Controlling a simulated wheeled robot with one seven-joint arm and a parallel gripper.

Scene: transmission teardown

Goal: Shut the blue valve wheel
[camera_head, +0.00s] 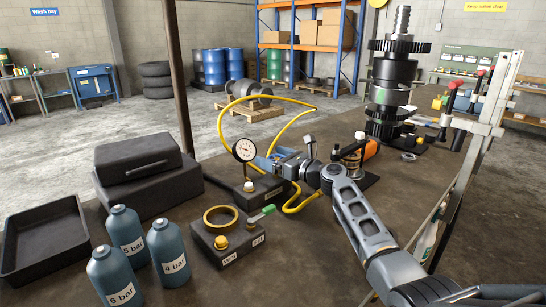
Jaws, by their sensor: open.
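A small patch of blue, which looks like part of the blue valve wheel (262,163), shows just right of the dial gauge (245,149), above a dark block. Most of the wheel's shape is hidden or too small to make out. My gripper (273,160) reaches in from the right at this blue part, with its jaws open. I cannot tell whether the jaws are around the wheel, touching it or only beside it. The dark gauge block (262,190) sits on the brown bench.
A block with a brass ring (220,216) and a green-handled lever stands in front. Blue-grey bottles (124,230), a black tray (45,240) and a dark case (140,168) lie left. A yellow hose (222,118) loops behind. A gear stack (392,85) stands back right.

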